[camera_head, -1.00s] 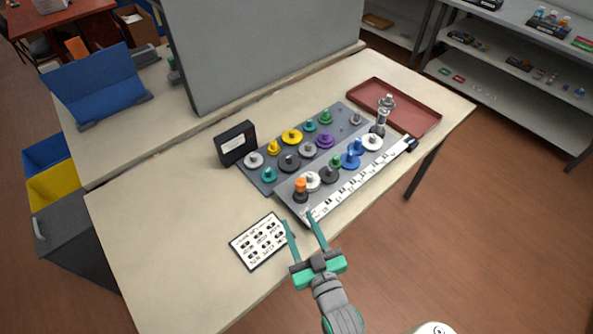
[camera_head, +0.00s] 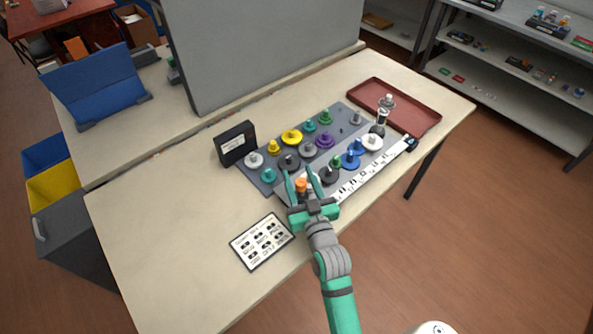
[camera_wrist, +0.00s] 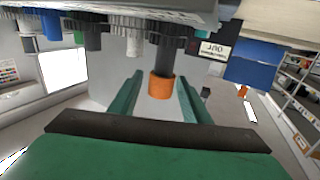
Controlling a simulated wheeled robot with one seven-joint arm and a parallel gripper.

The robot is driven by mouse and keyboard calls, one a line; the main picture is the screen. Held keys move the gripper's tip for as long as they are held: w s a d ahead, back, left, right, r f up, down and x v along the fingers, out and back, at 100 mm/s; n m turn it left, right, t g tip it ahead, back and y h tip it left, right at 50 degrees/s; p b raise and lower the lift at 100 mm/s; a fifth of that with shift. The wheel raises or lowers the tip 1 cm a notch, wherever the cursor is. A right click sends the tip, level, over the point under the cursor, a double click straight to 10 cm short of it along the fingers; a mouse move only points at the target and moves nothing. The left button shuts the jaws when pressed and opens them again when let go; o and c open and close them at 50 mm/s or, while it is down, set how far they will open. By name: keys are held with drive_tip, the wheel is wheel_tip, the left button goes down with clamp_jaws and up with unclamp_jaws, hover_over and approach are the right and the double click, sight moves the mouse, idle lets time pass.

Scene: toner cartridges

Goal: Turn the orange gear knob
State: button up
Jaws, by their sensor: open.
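The orange gear knob (camera_head: 301,185) stands at the near left end of the front grey gear board (camera_head: 331,195). My gripper (camera_head: 302,178) is open over that end of the board, with the knob between its two green fingers in the head view. In the wrist view, the orange knob (camera_wrist: 161,86) hangs on a dark shaft, between the green fingers (camera_wrist: 158,98) with space on both sides. I see no contact. The gripper body hides part of the knob's base and the nearby white gear in the head view.
Several coloured gears, such as a yellow one (camera_head: 292,137), crowd the board beyond the knob. A black box (camera_head: 235,143) stands behind left, a red tray (camera_head: 417,122) lies at the back right, and a label card (camera_head: 262,242) lies front left. The table's left side is clear.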

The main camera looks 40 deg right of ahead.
drive_tip(key=shift+x, duration=1.2)
drive_tip(key=c, duration=1)
drive_tip(key=shift+a+f+n+y, duration=0.3)
drive_tip(key=shift+n+y, duration=0.1)
drive_tip(key=shift+y, duration=0.3)
drive_tip(key=shift+c, duration=0.2)
drive_tip(key=shift+r+n+t+y, duration=0.15)
drive_tip(key=shift+n+t+y, duration=0.15)
drive_tip(key=shift+r, duration=0.1)
drive_tip(key=o, duration=1)
drive_tip(key=shift+o, duration=0.2)
